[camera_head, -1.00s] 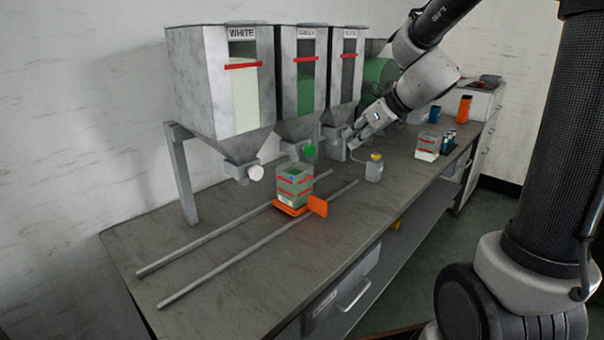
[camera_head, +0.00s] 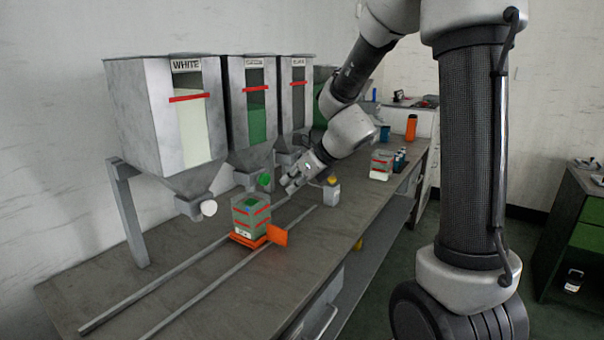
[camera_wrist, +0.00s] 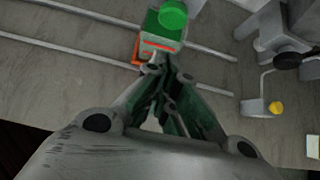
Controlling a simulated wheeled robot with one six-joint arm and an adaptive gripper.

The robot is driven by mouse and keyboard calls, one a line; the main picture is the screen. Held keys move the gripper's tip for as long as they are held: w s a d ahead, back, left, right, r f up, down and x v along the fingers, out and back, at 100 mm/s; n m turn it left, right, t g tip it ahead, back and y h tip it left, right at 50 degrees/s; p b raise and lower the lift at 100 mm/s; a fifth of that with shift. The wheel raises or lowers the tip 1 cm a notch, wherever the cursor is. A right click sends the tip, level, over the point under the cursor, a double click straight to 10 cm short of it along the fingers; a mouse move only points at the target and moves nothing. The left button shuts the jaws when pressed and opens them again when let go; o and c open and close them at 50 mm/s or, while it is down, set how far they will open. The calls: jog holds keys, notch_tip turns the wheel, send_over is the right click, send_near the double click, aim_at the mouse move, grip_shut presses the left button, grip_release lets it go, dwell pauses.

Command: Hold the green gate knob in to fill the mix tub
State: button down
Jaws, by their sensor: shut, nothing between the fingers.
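The green gate knob (camera_head: 264,179) is on the outlet under the middle hopper (camera_head: 252,115). It also shows at the top of the wrist view (camera_wrist: 173,14). The mix tub (camera_head: 250,218), a clear box with red lines and green material inside, sits on an orange carriage (camera_head: 277,235) below and in front of the knob. It is partly behind the knob in the wrist view (camera_wrist: 160,42). My gripper (camera_head: 289,188) is shut and empty, to the right of the knob and apart from it. In the wrist view its fingertips (camera_wrist: 167,72) point towards the tub and knob.
The white hopper (camera_head: 150,110) with its white knob (camera_head: 208,208) stands left, a third hopper (camera_head: 292,95) right. Two rails (camera_head: 205,288) run along the bench. The front left of the bench is otherwise clear.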

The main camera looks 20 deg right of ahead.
aim_at(267, 183)
jog(key=shift+w+a+f, duration=0.25)
jog(key=shift+w+a, duration=0.5)
jog(key=shift+w, duration=0.25)
jog(key=shift+w+a+f, duration=0.2)
jog(key=shift+w+a, duration=0.5)
jog(key=shift+w, duration=0.3)
jog(key=shift+w+a, duration=0.6)
jog(key=shift+w, duration=0.2)
jog(key=shift+r, duration=0.1)
